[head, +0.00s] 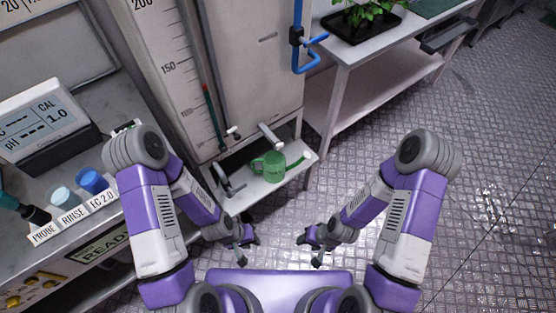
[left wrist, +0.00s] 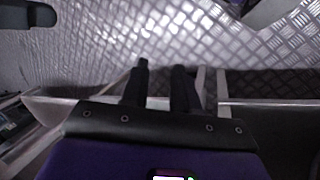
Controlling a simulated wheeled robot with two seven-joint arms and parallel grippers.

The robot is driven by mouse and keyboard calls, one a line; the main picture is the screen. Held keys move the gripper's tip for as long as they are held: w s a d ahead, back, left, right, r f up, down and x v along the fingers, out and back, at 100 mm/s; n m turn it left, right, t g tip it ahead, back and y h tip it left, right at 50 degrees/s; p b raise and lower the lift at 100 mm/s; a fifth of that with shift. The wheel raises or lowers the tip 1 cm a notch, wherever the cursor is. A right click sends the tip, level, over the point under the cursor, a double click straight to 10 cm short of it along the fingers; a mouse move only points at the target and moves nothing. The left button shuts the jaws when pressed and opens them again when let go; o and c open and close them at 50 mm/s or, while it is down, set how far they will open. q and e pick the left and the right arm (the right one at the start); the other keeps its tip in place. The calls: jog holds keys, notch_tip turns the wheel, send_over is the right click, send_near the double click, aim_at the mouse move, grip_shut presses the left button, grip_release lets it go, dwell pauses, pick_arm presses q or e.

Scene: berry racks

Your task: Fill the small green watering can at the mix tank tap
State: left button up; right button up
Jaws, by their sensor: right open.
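The small green watering can (head: 273,168) stands upright on a low white shelf (head: 262,192) at the foot of the mix tank (head: 252,80). The grey tank tap (head: 268,135) sticks out just above the can. I cannot tell whether water runs. My left gripper (head: 246,241) is low in front of the shelf, apart from the can. In the left wrist view its fingers (left wrist: 161,68) are spread with nothing between them. My right gripper (head: 311,247) is open and empty, right of the left one.
Blue pipe (head: 298,45) runs down the tank's right side. A white table (head: 385,50) with a plant tray (head: 362,27) stands at back right. The metal floor (head: 480,180) at right is clear.

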pick_arm(q)
grip_shut()
dwell(1.4)
jog(key=shift+d, duration=0.1)
